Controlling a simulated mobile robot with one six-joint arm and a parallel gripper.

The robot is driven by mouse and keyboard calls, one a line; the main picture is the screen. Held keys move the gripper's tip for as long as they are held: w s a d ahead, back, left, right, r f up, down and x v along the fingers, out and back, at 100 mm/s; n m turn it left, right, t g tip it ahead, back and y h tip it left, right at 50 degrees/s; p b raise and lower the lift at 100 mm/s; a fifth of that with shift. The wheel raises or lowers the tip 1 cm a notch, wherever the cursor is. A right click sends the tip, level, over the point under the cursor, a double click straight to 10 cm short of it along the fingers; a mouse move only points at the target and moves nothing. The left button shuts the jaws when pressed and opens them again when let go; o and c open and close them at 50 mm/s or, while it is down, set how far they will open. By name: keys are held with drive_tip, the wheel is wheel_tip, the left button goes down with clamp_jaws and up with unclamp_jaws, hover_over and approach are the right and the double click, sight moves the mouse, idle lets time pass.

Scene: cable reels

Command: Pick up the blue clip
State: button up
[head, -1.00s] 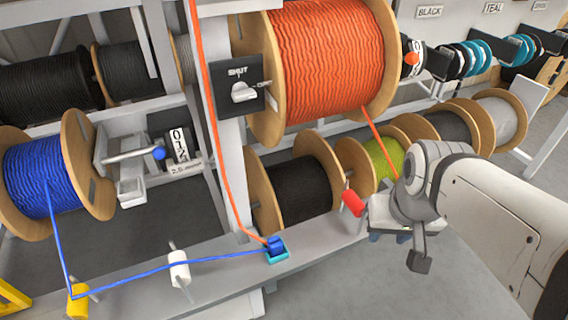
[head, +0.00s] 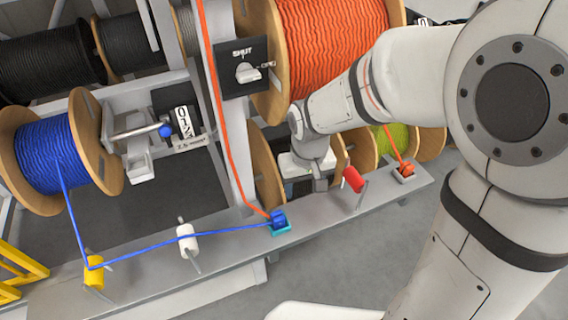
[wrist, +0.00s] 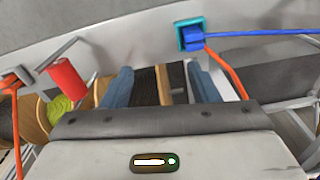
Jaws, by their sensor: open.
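The blue clip (head: 278,216) sits in a teal-rimmed holder (head: 281,230) on the grey rail, with the blue cable running left from it. In the wrist view the blue clip (wrist: 193,41) is above and to the right of the jaws. My gripper (head: 319,182) is just right of the clip in the head view, apart from it. In the wrist view my gripper (wrist: 160,84) has its two blue-grey fingers spread, with nothing held between them. The fingertips are hard to make out in the head view.
An orange cable (head: 227,140) comes down to the rail beside the blue clip. A red roller (head: 353,180) and an orange clip (head: 407,169) are farther right on the rail (head: 330,210). White (head: 187,238) and yellow (head: 94,270) rollers guide the blue cable on the left.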

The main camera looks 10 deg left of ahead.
drive_tip(key=n, duration=0.2)
hover_over(278, 215)
drive_tip(key=a, duration=0.1)
drive_tip(key=shift+g, duration=0.3)
wheel_tip(278, 215, down, 5)
drive_tip(key=shift+w+r+p, duration=0.15)
drive_tip(key=shift+r+p, duration=0.05)
drive_tip(key=shift+p, duration=0.2)
drive_tip(key=f, duration=0.5)
drive_tip(key=d+f+p, duration=0.1)
drive_tip(key=f, duration=0.1)
drive_tip(key=shift+f, duration=0.35)
drive_tip(key=shift+s, duration=0.2)
drive_tip(key=c, duration=1.1)
drive_tip(key=shift+o, duration=0.2)
wheel_tip(278, 215, up, 10)
drive_tip(key=shift+b, duration=0.4)
drive_tip(key=shift+r, duration=0.15)
